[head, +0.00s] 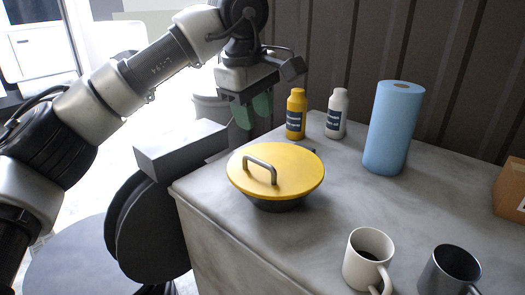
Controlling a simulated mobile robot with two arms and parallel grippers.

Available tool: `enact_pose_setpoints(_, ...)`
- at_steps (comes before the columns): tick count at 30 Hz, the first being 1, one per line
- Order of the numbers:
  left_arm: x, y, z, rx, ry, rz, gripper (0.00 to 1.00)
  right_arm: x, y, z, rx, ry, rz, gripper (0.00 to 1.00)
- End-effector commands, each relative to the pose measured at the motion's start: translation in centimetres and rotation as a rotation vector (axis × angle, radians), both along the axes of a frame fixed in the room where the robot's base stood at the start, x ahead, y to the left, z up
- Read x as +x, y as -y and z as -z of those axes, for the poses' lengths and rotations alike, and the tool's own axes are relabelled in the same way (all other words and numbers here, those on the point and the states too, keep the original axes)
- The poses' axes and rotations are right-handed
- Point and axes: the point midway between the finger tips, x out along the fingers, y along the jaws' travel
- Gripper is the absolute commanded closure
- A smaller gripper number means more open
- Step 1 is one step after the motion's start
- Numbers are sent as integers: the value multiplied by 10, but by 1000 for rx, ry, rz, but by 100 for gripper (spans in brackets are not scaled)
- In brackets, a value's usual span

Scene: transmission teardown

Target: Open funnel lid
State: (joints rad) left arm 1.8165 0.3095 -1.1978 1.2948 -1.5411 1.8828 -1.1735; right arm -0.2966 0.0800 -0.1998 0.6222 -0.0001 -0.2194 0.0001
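The funnel (275,204) is a dark, low bowl on the grey table, near its left edge. A round yellow lid (300,179) with a grey bar handle (261,168) covers it. The lid lies nearly flat on top, and most of the bowl is hidden under it. My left gripper (251,110) hangs above and behind the lid, with green-padded fingers pointing down. The fingers look a little apart, with nothing between them. It touches neither lid nor handle. My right gripper is not in view.
A yellow bottle (296,114) and a white bottle (337,113) stand behind the lid. A blue paper roll (393,128) stands right of them. A white mug (368,262) and a grey mug (449,272) are in front. A cardboard box (511,190) sits at right. The table's (430,208) middle is clear.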

Motion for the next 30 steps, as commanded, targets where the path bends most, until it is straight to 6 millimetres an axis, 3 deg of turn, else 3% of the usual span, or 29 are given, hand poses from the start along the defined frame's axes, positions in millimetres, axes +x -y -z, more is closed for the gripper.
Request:
enact_pose_setpoints(7, 6, 5, 42, -2, -8, 2, 62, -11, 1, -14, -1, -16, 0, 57)
enact_pose_setpoints(15, 13, 11, 85, -4, -6, 1, 62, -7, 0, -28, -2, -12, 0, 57)
enact_pose_setpoints(21, 15, 13, 99, -6, -4, 1, 62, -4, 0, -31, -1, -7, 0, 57)
enact_pose_setpoints(29, 15, 13, 100, -6, -4, 1, 62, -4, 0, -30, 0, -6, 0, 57)
enact_pose_setpoints(30, 15, 13, 100, -6, -4, 1, 68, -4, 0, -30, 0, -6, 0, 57)
